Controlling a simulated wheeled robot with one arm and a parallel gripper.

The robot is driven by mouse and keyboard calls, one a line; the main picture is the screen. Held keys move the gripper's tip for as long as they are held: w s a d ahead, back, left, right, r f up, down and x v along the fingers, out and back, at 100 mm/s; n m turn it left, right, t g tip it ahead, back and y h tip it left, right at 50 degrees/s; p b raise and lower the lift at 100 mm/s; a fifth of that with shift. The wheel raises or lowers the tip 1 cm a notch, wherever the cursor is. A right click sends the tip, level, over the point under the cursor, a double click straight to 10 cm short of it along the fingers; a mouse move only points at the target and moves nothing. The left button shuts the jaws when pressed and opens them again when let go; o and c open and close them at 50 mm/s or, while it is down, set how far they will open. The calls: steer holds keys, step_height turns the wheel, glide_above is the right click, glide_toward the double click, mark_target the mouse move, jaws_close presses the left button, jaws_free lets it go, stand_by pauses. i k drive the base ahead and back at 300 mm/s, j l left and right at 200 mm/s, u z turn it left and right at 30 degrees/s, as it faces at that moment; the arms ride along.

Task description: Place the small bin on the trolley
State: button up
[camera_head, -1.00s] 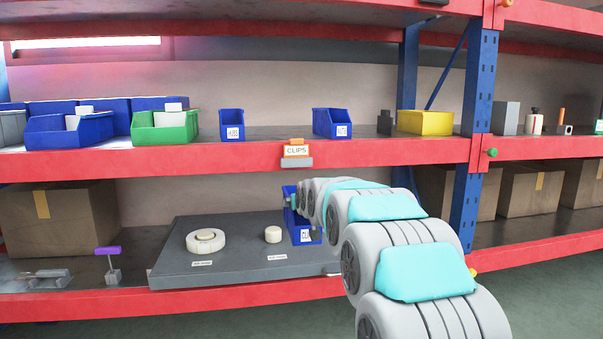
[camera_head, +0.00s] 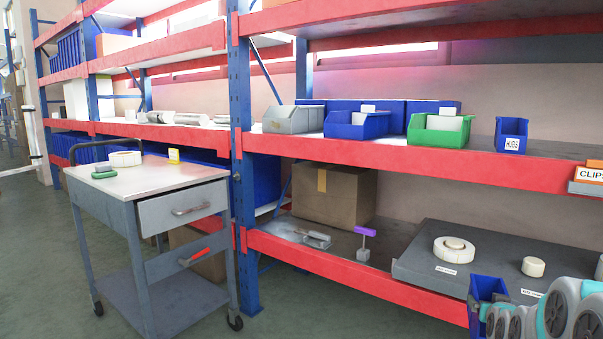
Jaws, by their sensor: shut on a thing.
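The small blue bin (camera_head: 487,288) is at the lower right, in front of the lower shelf's front edge. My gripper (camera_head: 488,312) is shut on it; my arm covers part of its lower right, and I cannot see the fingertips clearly. The bin looks roughly upright and what is inside it cannot be told. The grey trolley (camera_head: 170,182) stands on the floor at the left, well apart from the bin.
The red-edged rack (camera_head: 350,284) runs between trolley and arm, with a blue upright (camera_head: 242,200) close to the trolley. A grey board (camera_head: 420,264) with two rolls lies on the lower shelf. Another small blue bin (camera_head: 512,135) stands above. Floor before the rack is clear.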

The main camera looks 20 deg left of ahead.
mark_target(158, 175)
steer(key=i+j+u, duration=0.15)
steer(key=u, duration=0.3)
steer(key=i+j+u, duration=0.15)
steer(key=u, duration=0.35)
steer(key=i+j+u, duration=0.2)
steer(key=u, duration=0.25)
